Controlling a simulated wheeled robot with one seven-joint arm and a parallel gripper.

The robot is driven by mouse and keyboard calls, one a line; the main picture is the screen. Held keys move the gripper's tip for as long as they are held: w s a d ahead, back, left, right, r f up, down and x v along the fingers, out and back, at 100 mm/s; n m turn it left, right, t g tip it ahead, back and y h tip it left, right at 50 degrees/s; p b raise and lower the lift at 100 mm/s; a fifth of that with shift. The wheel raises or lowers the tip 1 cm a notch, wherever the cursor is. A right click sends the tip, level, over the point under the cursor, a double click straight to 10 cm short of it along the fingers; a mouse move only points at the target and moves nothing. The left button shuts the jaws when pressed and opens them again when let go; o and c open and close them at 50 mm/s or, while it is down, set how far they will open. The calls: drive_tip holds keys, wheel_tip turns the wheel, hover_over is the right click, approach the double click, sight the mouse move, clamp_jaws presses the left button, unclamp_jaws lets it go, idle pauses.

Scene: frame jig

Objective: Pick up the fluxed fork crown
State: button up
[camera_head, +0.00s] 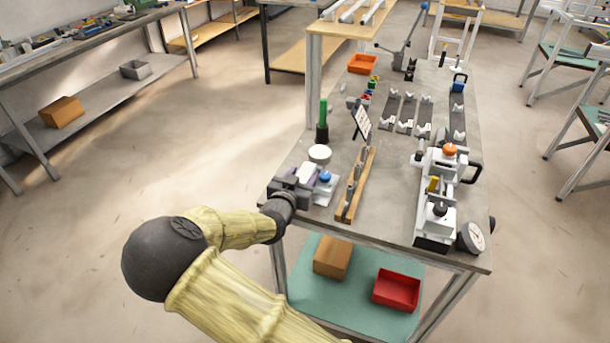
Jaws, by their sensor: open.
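My gripper (322,190) is over the table's near left corner, pointing right. It is open, with nothing visible between its fingers, though the fingertips are small and partly lost against pale parts. A wooden rack (347,208) lies just right of it, holding several small grey metal parts (355,175). The fluxed fork crown may be one of these, but they are too small to tell apart. A small blue-topped item (325,177) is beside the gripper, and I cannot tell whether they touch.
A white round pot (320,153), a green-handled item in a dark cup (322,132) and a tilted card (361,122) stand behind the gripper. A white jig (436,205) and round dial (472,236) occupy the right. Table (391,205) is bare between rack and jig.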

sight(303, 176)
drive_tip(key=shift+w+d, duration=0.1)
drive_tip(key=shift+w, duration=0.25)
drive_tip(key=c, duration=0.8)
drive_tip(key=shift+c, duration=0.2)
drive_tip(key=shift+r, duration=0.1)
wheel_tip(303, 176, up, 10)
drive_tip(key=shift+f+p, duration=0.15)
drive_tip(key=shift+p, duration=0.2)
